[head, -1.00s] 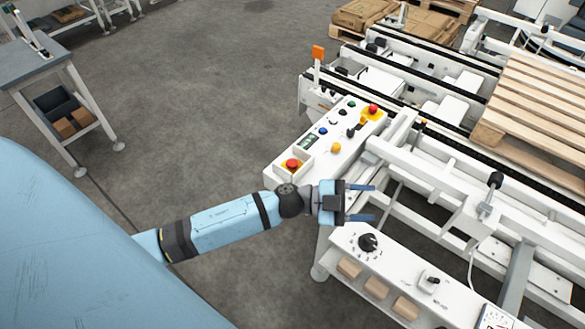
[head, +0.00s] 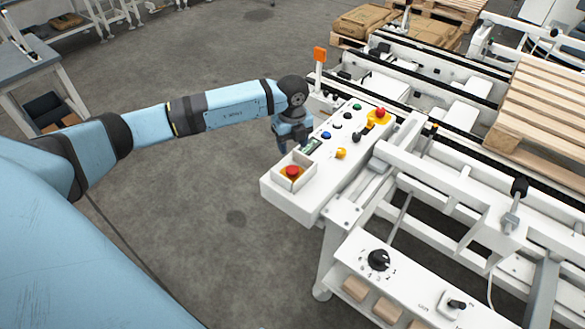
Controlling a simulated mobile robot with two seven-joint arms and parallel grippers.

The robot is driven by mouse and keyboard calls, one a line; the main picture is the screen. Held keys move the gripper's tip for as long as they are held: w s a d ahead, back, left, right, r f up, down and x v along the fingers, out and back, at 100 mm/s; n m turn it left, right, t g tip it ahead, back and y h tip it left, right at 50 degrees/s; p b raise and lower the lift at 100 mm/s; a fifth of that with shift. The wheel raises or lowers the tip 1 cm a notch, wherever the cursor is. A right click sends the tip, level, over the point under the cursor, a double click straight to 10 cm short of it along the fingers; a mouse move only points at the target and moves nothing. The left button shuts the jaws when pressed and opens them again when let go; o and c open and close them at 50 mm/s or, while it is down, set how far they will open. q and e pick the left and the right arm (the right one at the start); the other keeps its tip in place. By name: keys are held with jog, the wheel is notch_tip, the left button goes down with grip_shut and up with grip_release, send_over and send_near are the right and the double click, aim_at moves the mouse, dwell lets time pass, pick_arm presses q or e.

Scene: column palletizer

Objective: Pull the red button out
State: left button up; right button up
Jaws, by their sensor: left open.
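The white control panel (head: 318,187) carries two red buttons. The near red button (head: 292,171) sits on a yellow base inside a low white surround at the panel's near end. The far red button (head: 381,113) sits on a yellow plate at the far end. My left gripper (head: 283,147) points downward at the panel's left edge, a little beyond the near red button in the picture. It is open, and I see nothing between its fingers. Its fingertips are small and partly hidden. My right gripper is not in view.
Beside the red buttons are a yellow knob (head: 341,153), a blue button (head: 326,135), a small display (head: 311,146) and a black lever (head: 357,137). An orange light (head: 320,54) stands behind. White conveyor frames fill the right; the floor (head: 220,200) at left is clear.

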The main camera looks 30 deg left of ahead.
aim_at(293, 170)
pick_arm(q)
notch_tip(293, 170, down, 10)
dwell(0.3)
jog(key=shift+c, duration=0.2)
grip_shut()
jog(key=shift+r+p, duration=0.5)
jog(key=shift+r, duration=0.25)
jog(key=shift+w+f, duration=0.1)
grip_release()
jog(key=shift+o, duration=0.2)
